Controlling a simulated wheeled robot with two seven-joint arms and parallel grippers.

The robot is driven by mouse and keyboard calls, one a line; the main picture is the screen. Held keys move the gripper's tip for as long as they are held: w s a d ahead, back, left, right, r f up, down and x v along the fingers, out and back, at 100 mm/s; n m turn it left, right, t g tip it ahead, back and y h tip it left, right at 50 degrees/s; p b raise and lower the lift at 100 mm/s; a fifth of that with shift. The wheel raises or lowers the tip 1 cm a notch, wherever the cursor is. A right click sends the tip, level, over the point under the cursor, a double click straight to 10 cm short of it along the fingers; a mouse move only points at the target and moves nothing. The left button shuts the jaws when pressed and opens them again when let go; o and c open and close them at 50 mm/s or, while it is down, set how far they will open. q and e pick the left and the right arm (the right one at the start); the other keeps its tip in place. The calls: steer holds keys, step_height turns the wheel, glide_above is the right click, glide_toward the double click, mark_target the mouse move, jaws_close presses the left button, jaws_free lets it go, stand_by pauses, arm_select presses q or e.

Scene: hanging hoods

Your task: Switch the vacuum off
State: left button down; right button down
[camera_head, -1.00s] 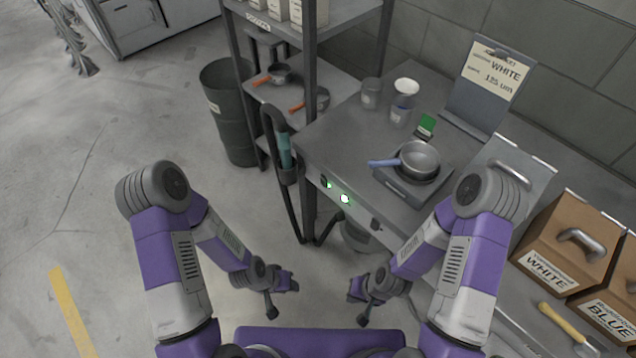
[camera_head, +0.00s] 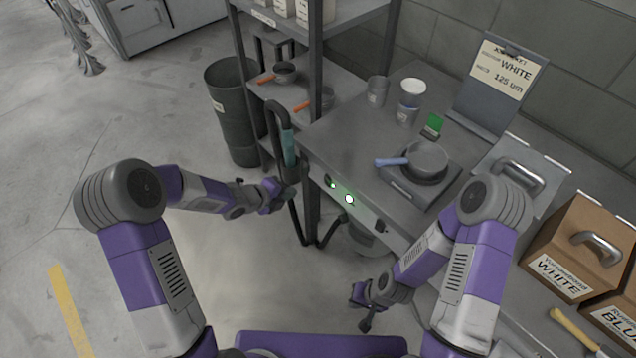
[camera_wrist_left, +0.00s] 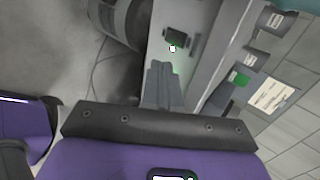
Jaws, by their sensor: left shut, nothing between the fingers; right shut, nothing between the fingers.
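The front panel (camera_head: 365,210) of the steel bench carries a small black switch (camera_head: 328,180) with a green glow beside it. A bright lamp (camera_head: 349,198) with a green rim is lit to its right. The black part (camera_wrist_left: 176,35) and a lit lamp (camera_wrist_left: 172,48) also show in the left wrist view, beyond my fingers. My left gripper (camera_head: 290,194) is shut and empty, left of the panel and apart from the switch. Its shut fingers (camera_wrist_left: 162,68) point toward the panel in the left wrist view. My right gripper (camera_head: 356,291) is shut and empty, low in front of the bench.
A black hose with a teal handle (camera_head: 288,148) hangs at the bench's left corner, close to my left gripper. A round canister (camera_head: 365,238) stands under the bench. A pan (camera_head: 427,160) sits on a scale on top. Open floor lies to the left.

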arm_select(q)
steer(key=b, duration=0.3)
glide_toward(325, 181)
steer(key=x, duration=0.5)
steer(key=shift+s+f, duration=0.2)
steer(key=shift+f, duration=0.15)
steer(key=shift+w+d, duration=0.25)
steer(key=shift+w, duration=0.05)
steer(key=shift+r, duration=0.1)
